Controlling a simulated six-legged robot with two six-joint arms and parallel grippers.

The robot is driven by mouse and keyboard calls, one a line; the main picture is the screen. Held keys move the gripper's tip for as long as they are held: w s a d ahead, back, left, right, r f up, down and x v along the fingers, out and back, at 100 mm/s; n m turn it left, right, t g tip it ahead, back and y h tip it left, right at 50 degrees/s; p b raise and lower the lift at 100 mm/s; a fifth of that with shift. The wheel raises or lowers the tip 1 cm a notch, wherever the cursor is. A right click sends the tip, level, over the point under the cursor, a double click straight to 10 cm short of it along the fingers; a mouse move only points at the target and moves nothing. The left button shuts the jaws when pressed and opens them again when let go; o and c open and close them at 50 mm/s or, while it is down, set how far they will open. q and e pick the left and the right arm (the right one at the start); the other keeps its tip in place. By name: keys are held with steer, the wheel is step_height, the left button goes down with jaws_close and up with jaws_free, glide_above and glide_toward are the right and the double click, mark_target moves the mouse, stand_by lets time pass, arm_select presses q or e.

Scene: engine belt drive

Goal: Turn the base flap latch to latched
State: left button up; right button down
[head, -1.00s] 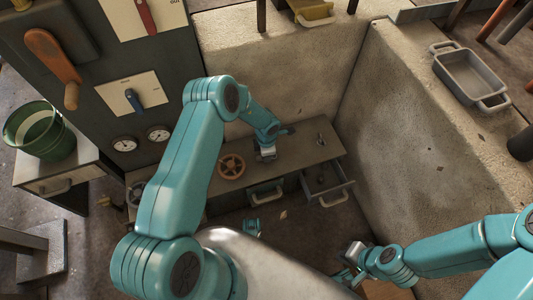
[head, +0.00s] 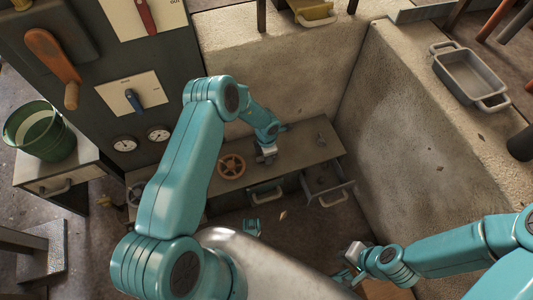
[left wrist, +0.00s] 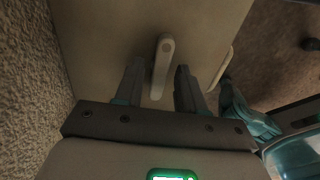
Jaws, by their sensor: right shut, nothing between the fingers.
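A small pale lever, apparently the base flap latch (left wrist: 162,66), stands out from a flat panel in the left wrist view. In the head view a small lever (head: 320,138) shows near the right end of the low bench top. My left gripper (left wrist: 155,88) is open, its two dark fingers apart on either side of the lever's lower end in the picture. I cannot tell how far the fingertips are from it. In the head view the left gripper (head: 266,153) is small and partly hidden by its own wrist. My right gripper (head: 347,262) is shut and empty, low in the picture.
The low bench (head: 290,155) carries an orange handwheel (head: 231,166). An open drawer (head: 327,185) juts from its front. Rough walls stand behind and to the right. A green bucket (head: 40,130) and a grey tray (head: 468,74) stand farther away.

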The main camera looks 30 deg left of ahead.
arm_select(q)
step_height(320, 180, up, 16)
steer(key=p, duration=0.5)
steer(key=shift+r+p, duration=0.2)
steer(key=shift+p, duration=0.1)
